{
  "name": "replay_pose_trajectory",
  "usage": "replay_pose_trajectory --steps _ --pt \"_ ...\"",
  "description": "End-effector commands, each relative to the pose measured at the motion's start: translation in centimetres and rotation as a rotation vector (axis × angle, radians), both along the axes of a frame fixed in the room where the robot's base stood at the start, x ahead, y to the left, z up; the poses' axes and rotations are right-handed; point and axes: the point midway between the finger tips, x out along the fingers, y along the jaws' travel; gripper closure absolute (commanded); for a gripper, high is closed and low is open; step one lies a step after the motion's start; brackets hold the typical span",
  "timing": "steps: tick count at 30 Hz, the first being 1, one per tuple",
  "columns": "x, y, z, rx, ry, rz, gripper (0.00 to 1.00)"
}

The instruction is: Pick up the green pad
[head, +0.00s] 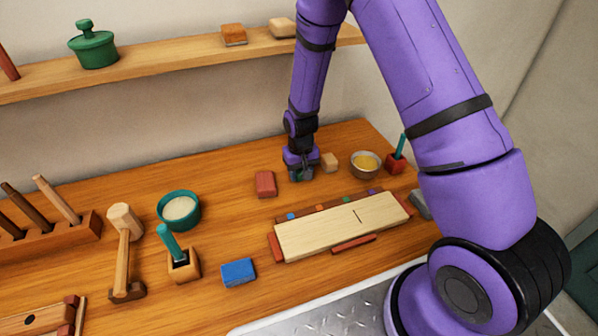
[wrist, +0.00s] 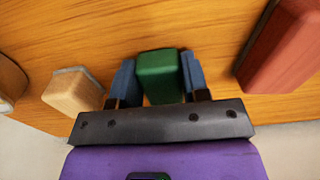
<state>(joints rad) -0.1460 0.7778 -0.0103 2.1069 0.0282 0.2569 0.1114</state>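The green pad (wrist: 160,72) is a small block with rounded edges. In the wrist view it sits between the two blue fingers of my gripper (wrist: 159,78), one finger close along each side. Whether both fingers press on it cannot be told. In the head view my gripper (head: 299,174) points down at the back of the wooden table, and only a small bit of green shows between the fingers. The pad's underside is hidden, so I cannot tell whether it rests on the table.
A red block (head: 265,184) lies left of my gripper and a tan block (head: 329,162) right of it. A bowl with yellow contents (head: 365,165) stands further right. A pale board (head: 343,226) lies in front. A shelf (head: 180,65) runs along the wall behind.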

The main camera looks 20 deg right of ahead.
Motion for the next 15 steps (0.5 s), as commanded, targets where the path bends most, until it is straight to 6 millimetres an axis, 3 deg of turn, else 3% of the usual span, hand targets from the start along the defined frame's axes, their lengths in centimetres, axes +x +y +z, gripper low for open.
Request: replay_pose_trajectory --steps 15 --pt "0.05 0.01 0.86 0.0 -0.002 0.0 0.83"
